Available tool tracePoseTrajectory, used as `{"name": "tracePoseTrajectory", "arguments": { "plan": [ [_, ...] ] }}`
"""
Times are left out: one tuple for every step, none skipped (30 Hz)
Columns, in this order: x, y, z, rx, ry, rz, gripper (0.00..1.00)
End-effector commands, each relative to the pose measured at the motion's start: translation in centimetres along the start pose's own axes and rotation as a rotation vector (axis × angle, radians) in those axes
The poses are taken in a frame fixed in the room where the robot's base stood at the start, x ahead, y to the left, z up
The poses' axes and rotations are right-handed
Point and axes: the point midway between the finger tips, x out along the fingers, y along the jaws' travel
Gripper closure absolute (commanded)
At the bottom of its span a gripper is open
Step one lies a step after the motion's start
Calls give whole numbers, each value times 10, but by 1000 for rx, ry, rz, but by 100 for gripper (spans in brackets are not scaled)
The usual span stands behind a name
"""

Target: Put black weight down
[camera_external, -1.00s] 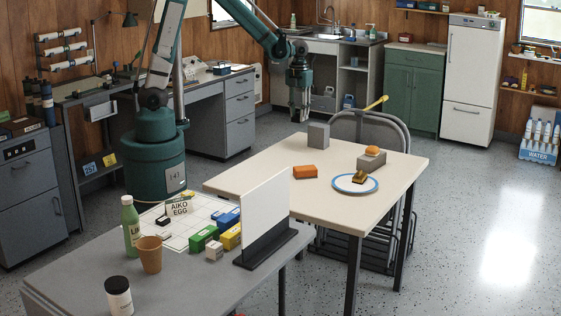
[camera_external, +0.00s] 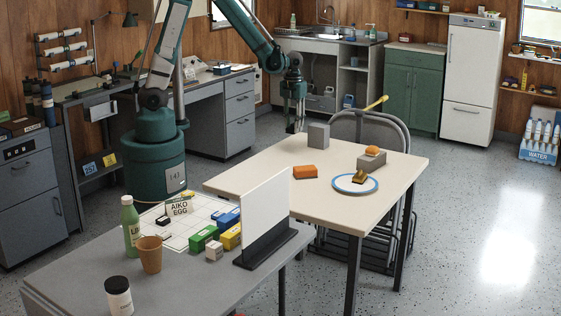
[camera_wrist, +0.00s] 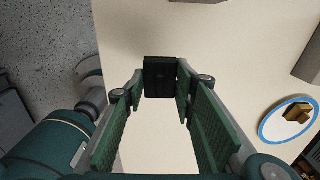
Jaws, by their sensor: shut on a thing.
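The black weight (camera_wrist: 160,78) is a dark block between my fingertips in the wrist view. My gripper (camera_wrist: 161,90) is shut on it, with a green pad on each side. Pale tabletop shows below and around it. In the external view my gripper (camera_external: 295,128) points down at the far left edge of the cream table (camera_external: 270,178). The weight is too small there to make out clearly. I cannot tell whether it touches the table.
On the cream table are a grey block (camera_external: 319,136), an orange block (camera_external: 305,172), a blue-rimmed plate (camera_external: 342,187) with a golden piece, and a small grey block (camera_external: 371,162) with an orange thing on top. A white upright panel (camera_external: 265,215) stands on the nearer grey table.

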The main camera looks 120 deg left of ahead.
Motion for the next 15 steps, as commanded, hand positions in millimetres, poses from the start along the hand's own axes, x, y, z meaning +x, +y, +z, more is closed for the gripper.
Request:
{"name": "tracePoseTrajectory", "arguments": {
  "plan": [
    [1, 0, 0, 0, 0, 0, 92],
    [1, 0, 0, 0, 0, 0, 92],
    [1, 0, 0, 0, 0, 0, 92],
    [1, 0, 0, 0, 0, 0, 92],
    [1, 0, 0, 0, 0, 0, 92],
    [1, 0, 0, 0, 0, 0, 92],
    [1, 0, 0, 0, 0, 0, 92],
    [1, 0, 0, 0, 0, 0, 92],
    [1, 0, 0, 0, 0, 0, 92],
    [1, 0, 0, 0, 0, 0, 92],
    [1, 0, 0, 0, 0, 0, 92],
    [2, 0, 0, 0, 0, 0, 92],
    [3, 0, 0, 0, 0, 0, 92],
    [4, 0, 0, 0, 0, 0, 92],
    [7, 0, 0, 0, 0, 0, 92]
  ]
}}
